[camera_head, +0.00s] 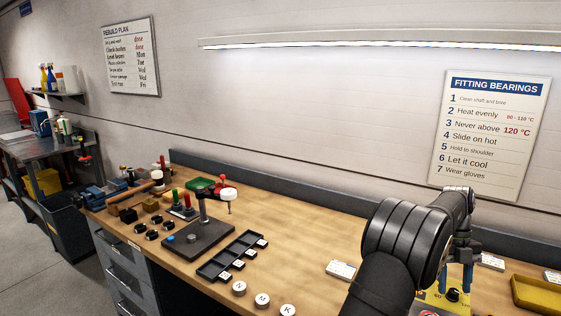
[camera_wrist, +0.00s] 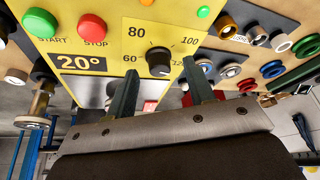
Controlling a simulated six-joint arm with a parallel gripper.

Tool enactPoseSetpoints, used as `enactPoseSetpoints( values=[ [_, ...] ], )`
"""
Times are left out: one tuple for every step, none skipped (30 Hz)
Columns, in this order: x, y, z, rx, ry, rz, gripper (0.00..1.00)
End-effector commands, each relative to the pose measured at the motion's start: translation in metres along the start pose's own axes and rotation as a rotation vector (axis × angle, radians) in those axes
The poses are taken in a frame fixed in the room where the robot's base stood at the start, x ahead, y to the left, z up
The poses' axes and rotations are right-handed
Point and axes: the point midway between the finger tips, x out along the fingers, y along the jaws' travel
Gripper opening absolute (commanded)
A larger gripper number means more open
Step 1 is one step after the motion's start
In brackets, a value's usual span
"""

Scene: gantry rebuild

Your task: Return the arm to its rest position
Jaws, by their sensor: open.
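I cannot tell whether the fingers touch the panel. In the head view my gripper (camera_head: 456,282) points down over the yellow box (camera_head: 430,298) at the lower right. My dark arm hides part of the bench there.
The panel has a green button (camera_wrist: 40,22), a red button (camera_wrist: 92,27) and a 20° display (camera_wrist: 80,63). Coloured rings sit on a board (camera_wrist: 285,12) at the right. The wooden bench (camera_head: 290,235) holds a black tray (camera_head: 230,255) and several tools.

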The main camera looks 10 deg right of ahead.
Motion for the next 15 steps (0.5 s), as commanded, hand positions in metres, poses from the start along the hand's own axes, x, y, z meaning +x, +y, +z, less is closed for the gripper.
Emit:
enactPoseSetpoints(
  values=[
    [0.0044,0.0001,-0.0004,0.0,0.0,0.001,0.49],
    [0.0061,-0.0001,-0.0003,0.0,0.0,0.0,0.49],
    [0.0079,-0.0001,-0.0003,0.0,0.0,0.0,0.49],
    [0.009,0.0,-0.0004,0.0,0.0,0.0,0.49],
    [0.0099,0.0,-0.0004,0.0,0.0,0.0,0.49],
    [0.0099,0.0001,-0.0004,-0.002,0.0,-0.001,0.49],
    [0.0097,0.0001,-0.0003,-0.004,-0.001,-0.002,0.49],
    [0.0097,0.0001,-0.0003,-0.005,0.0,-0.002,0.49],
    [0.0096,0.0001,-0.0002,-0.006,0.0,-0.003,0.49],
    [0.0096,0.0001,-0.0002,-0.006,0.0,-0.003,0.49],
    [0.0096,0.0001,-0.0002,-0.006,0.0,-0.003,0.49],
    [0.0095,0.0001,-0.0001,-0.006,0.0,-0.003,0.49],
    [0.0095,0.0001,-0.0001,-0.006,0.0,-0.003,0.49],
    [0.0095,0.0001,-0.0001,-0.006,0.0,-0.003,0.49],
    [0.0091,0.0001,0.0,-0.006,-0.001,-0.003,0.49]
  ],
)
